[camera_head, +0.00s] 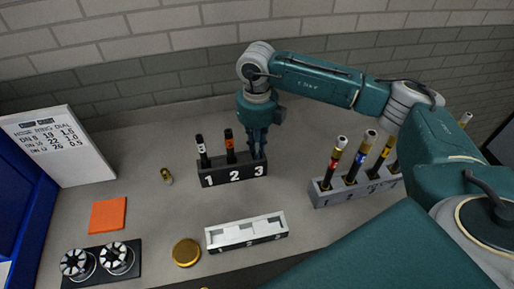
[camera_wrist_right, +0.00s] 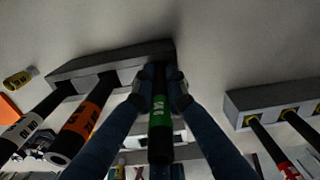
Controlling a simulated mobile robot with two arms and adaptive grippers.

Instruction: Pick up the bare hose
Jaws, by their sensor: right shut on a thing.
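A black hose with a green band (camera_wrist_right: 160,112) stands at position 3 of the dark rack (camera_head: 222,178) numbered 1, 2, 3. My right gripper (camera_head: 257,150) comes down from above on it. In the right wrist view its two fingers (camera_wrist_right: 160,88) are shut around this hose, which is mostly hidden in the head view. Whether the hose's lower end is still seated in the rack is hidden. A white-banded hose (camera_head: 202,150) stands at position 1 and an orange-banded hose (camera_head: 229,146) at position 2. My left gripper is not in view.
A grey rack (camera_head: 325,197) of hoses with metal ends stands to the right. A white-topped numbered block (camera_head: 247,230), gold disc (camera_head: 186,252), orange square (camera_head: 108,215), two dials (camera_head: 98,262) and a small brass fitting (camera_head: 167,176) lie around. A sign (camera_head: 60,150) stands left.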

